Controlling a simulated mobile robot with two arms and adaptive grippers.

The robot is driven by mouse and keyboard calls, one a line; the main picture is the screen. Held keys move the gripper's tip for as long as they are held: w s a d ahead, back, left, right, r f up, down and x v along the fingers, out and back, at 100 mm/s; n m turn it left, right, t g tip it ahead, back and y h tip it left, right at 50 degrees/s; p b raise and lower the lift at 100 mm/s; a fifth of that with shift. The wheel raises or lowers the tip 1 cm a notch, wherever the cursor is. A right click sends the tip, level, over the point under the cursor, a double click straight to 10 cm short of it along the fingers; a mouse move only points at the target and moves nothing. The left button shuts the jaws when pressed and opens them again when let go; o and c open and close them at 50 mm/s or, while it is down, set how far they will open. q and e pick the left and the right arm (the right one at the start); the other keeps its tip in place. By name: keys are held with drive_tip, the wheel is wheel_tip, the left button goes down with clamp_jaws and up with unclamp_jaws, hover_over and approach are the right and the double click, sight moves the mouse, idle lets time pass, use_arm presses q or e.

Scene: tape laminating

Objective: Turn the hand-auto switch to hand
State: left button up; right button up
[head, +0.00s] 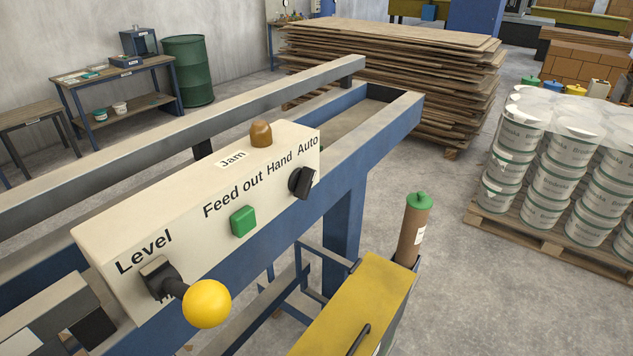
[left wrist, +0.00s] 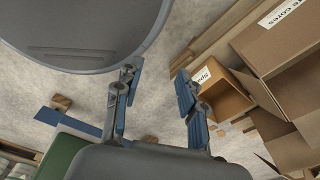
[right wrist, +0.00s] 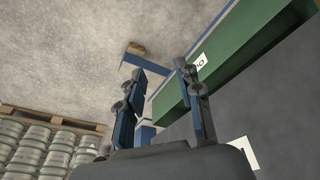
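The hand-auto switch (head: 301,182) is a black rotary knob on the right end of the cream control box (head: 190,200) in the head view. The words Hand and Auto are printed above it. Its raised grip slants up to the right, toward the Auto side. Neither of my grippers shows in the head view. In the left wrist view my left gripper (left wrist: 156,72) is open and empty. In the right wrist view my right gripper (right wrist: 158,68) is open and empty. Neither wrist view shows the switch.
A green Feed out button (head: 243,221), a yellow-ball Level lever (head: 206,303) and an amber Jam lamp (head: 261,134) are on the same box. A yellow-topped cart (head: 355,310) stands in front of the blue frame. Cardboard boxes (left wrist: 280,60) show in the left wrist view.

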wheel_tip(320, 180, up, 18)
drive_tip(key=t, duration=0.1)
drive_tip(key=n+t+y, duration=0.2)
drive_tip(key=t+y, duration=0.5)
drive_tip(key=y, duration=0.7)
approach(311, 183)
drive_tip(key=p+x, duration=0.5)
drive_tip(key=x, duration=0.2)
drive_tip(key=shift+w+a+r, duration=0.2)
drive_tip(key=shift+w+a, duration=0.05)
use_arm(q)
drive_tip(key=shift+s+r+p, duration=0.2)
drive_tip(key=shift+r, duration=1.25)
drive_tip(key=shift+s+r+p, duration=0.15)
drive_tip(key=shift+r, duration=1.25)
use_arm(e)
drive_tip(key=shift+w+a+f, duration=0.2)
drive_tip(key=shift+w+a, duration=0.25)
drive_tip(key=shift+a, duration=0.1)
drive_tip(key=shift+c, duration=0.4)
clamp_jaws()
